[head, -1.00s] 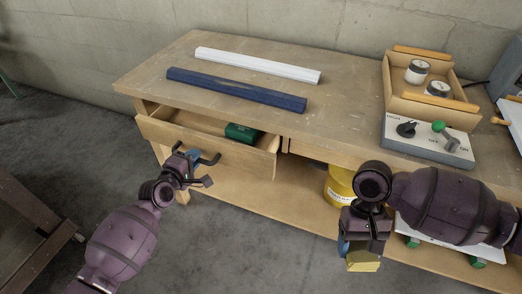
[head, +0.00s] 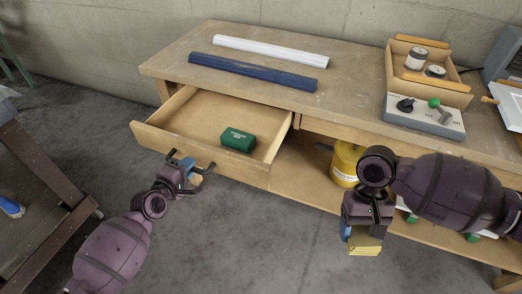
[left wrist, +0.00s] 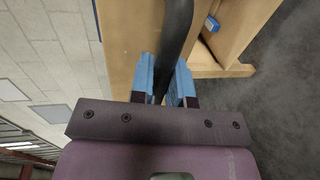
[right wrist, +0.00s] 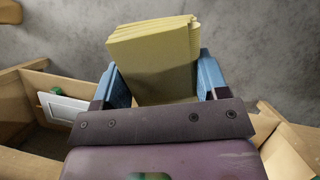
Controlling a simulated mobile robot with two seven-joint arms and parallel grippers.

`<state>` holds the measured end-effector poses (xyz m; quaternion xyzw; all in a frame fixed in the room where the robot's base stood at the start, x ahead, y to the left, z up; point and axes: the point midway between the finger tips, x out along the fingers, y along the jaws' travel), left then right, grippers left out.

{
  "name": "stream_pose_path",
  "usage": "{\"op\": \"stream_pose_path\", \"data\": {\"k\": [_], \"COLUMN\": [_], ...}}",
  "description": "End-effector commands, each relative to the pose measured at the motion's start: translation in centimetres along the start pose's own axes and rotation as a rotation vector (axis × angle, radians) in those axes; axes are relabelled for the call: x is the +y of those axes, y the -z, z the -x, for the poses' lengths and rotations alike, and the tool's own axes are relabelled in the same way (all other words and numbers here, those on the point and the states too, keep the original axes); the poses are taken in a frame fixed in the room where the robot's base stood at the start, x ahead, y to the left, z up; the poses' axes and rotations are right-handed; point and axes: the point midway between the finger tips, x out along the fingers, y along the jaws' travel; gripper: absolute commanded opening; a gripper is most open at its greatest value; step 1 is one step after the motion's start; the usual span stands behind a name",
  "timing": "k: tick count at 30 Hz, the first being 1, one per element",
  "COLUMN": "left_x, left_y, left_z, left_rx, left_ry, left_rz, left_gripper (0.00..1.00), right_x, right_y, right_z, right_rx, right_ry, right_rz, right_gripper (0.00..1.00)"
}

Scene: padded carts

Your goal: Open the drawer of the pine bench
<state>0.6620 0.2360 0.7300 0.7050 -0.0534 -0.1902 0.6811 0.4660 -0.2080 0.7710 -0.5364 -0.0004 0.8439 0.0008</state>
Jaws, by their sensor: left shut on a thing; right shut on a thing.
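The pine bench (head: 300,98) has its drawer (head: 205,160) pulled well out at its left end. A green box (head: 238,140) lies inside the drawer. My left gripper (head: 184,166) is at the drawer front, shut on the dark bar handle (head: 208,168). In the left wrist view the blue fingers close around the handle (left wrist: 176,40).
A blue bar (head: 252,71) and a white bar (head: 270,51) lie on the bench top. A switch box (head: 424,116) and a tray with jars (head: 405,85) stand at the right. A yellow can (head: 344,163) is on the lower shelf. A brown cart (head: 45,165) stands at left.

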Motion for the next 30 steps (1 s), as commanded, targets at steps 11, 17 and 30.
{"op": "stream_pose_path", "data": {"k": [11,17,30], "left_x": [-0.23,-0.25,-0.23], "left_y": [-0.09,-0.1,-0.04], "left_z": [1.27,1.26,1.26], "left_rx": [-0.001,-0.002,0.0], "left_ry": [-0.001,-0.001,-0.001], "left_rz": [0.0,0.0,0.0], "left_gripper": [0.0,0.0,0.42], "right_x": [0.0,0.0,0.0], "right_y": [-0.11,-0.11,-0.11], "right_z": [0.49,0.48,0.48], "right_rx": [0.007,0.007,0.007], "right_ry": [0.0,0.0,0.0], "right_rz": [0.0,0.0,0.0], "right_gripper": [0.42,0.42,0.42]}}
